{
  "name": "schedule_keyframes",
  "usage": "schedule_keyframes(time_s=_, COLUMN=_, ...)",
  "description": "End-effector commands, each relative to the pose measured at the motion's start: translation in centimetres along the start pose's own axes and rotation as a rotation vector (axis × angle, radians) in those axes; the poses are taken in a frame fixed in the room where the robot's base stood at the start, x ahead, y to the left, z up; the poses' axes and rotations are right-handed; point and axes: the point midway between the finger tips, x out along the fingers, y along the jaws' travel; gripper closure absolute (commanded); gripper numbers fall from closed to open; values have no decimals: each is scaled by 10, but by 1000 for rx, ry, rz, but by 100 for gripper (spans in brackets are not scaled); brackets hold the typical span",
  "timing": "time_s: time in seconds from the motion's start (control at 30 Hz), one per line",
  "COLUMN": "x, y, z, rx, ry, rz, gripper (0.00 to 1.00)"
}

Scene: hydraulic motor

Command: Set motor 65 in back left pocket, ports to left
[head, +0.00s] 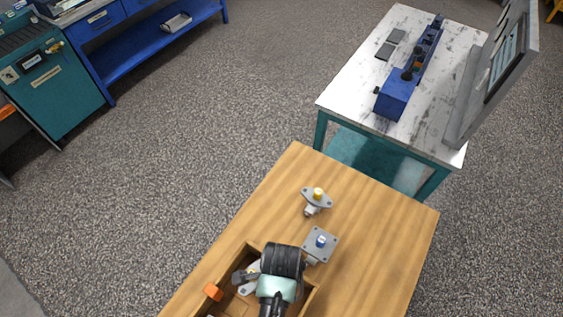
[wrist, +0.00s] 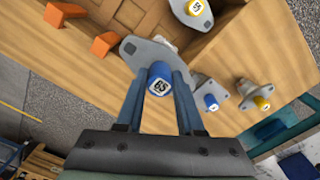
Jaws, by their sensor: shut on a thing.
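My gripper (wrist: 160,88) is shut on a motor with a blue cap (wrist: 159,80), whose rotated label looks like 65. Its grey oval flange (wrist: 136,47) shows past the fingertips, over the edge of the wooden tray (wrist: 220,38); I cannot tell whether it touches the tray. Its ports are mostly hidden. In the head view, my arm covers much of the tray (head: 310,298), and grey metal parts (head: 243,277) show beside my wrist. A yellow-capped motor (wrist: 196,9) sits in the tray in the wrist view.
A square-flanged motor with a blue cap (head: 320,242) and a yellow-capped motor (head: 317,195) stand on the wooden table (head: 375,235), beyond the tray. An orange block (head: 213,291) is at the tray's left edge; the wrist view shows two (wrist: 64,13). The table's right side is clear.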

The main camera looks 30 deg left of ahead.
Motion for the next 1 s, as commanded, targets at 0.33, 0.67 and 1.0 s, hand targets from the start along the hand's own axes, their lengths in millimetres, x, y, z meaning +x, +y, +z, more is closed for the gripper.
schedule_keyframes(time_s=0.33, x=22, y=-1, z=0, rx=0, ry=0, rz=-4, gripper=100)
schedule_keyframes(time_s=0.67, x=40, y=-1, z=0, rx=0, ry=1, rz=-4, gripper=100)
schedule_keyframes(time_s=1.0, x=58, y=-1, z=0, rx=1, ry=0, rz=-4, gripper=100)
